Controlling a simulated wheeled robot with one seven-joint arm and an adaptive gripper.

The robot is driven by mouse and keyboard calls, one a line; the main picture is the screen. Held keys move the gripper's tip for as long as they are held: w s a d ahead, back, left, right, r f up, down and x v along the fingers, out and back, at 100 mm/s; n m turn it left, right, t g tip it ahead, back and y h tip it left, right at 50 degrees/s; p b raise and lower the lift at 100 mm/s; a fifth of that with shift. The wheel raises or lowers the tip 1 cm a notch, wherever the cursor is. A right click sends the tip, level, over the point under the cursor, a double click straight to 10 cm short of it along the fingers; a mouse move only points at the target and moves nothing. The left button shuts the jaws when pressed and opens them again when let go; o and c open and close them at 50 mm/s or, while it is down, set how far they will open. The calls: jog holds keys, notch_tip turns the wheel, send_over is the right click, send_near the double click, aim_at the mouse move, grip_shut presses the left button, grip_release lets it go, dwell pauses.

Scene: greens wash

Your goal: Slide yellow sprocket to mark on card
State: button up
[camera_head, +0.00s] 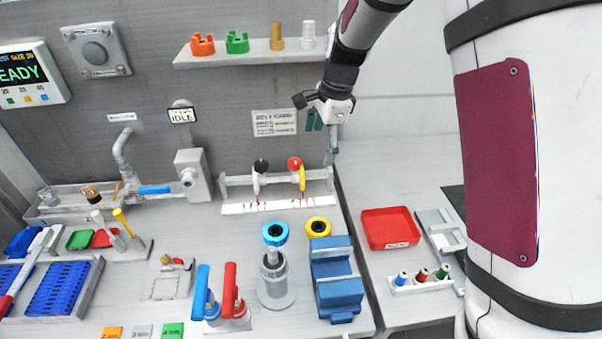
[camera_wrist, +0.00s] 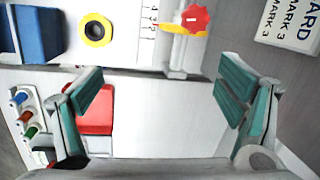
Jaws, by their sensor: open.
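The yellow sprocket (camera_head: 302,179), seen nearly edge-on under a red knob (camera_head: 294,163), sits toward the right end of a grey rail at the back wall. It also shows in the wrist view (camera_wrist: 178,29). A white strip with tick marks (camera_head: 277,205) lies below the rail. The card (camera_head: 274,123) hangs on the wall above; in the wrist view the card (camera_wrist: 290,24) is cut off, and "MARK 3" can be read on it. My gripper (camera_wrist: 163,85) is open and empty, raised to the right of the sprocket and apart from it.
A black-knobbed slider (camera_head: 260,170) shares the rail, left of the sprocket. A yellow ring (camera_head: 319,227) and a blue block (camera_head: 336,280) stand in front. A red tray (camera_head: 391,229) lies to the right. A shelf (camera_head: 250,56) with small parts is above.

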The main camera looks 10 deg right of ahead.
jog(key=m+t+h+p, duration=0.1)
jog(key=m+h, duration=0.1)
send_over(300, 174)
jog(key=s, duration=0.1)
notch_tip(300, 174, down, 2)
jog(key=p+x, duration=0.1)
jog(key=x, duration=1.3)
jog(key=shift+w+a, duration=0.1)
jog(key=shift+a, duration=0.05)
